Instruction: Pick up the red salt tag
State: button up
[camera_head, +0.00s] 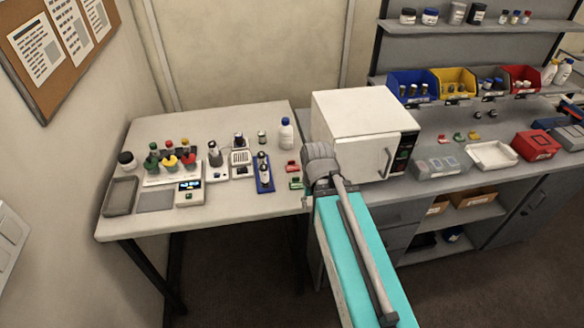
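A small red tag-like piece (292,167) lies near the right edge of the left table, just left of my arm. A small green piece (296,184) lies just in front of it. No lettering is readable, so I cannot tell which red piece is the salt tag. My arm rises in front of the gap between table and white oven. I cannot make out my gripper's fingers; nothing held shows.
The left table (262,215) also bears a blue tray (264,187), a white bottle (286,133), several capped bottles and small devices. A white oven (355,125) stands close behind my arm. The right bench holds a white tray (492,155) and a red box (536,146).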

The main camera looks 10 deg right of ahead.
jog(key=shift+o, duration=1)
jog(key=shift+a, duration=0.1)
jog(key=shift+o, duration=0.6)
jog(key=shift+w, duration=0.4)
jog(key=w+a+r+t, duration=0.1)
jog(key=w+t, duration=0.3)
jog(key=w, duration=1.9)
jog(key=shift+w+r+t+p, duration=0.15)
jog(key=shift+r+t+p, duration=0.15)
jog(key=shift+r+p, duration=0.25)
jog(key=b, duration=0.7)
send_over(291, 162)
jog(key=s, duration=0.3)
notch_tip(291, 162, down, 7)
jog(key=shift+w+r, duration=0.1)
jog(key=shift+w, duration=0.05)
jog(key=shift+w+f+b, duration=0.25)
jog(key=shift+f+b, duration=0.25)
jog(key=shift+b, duration=0.1)
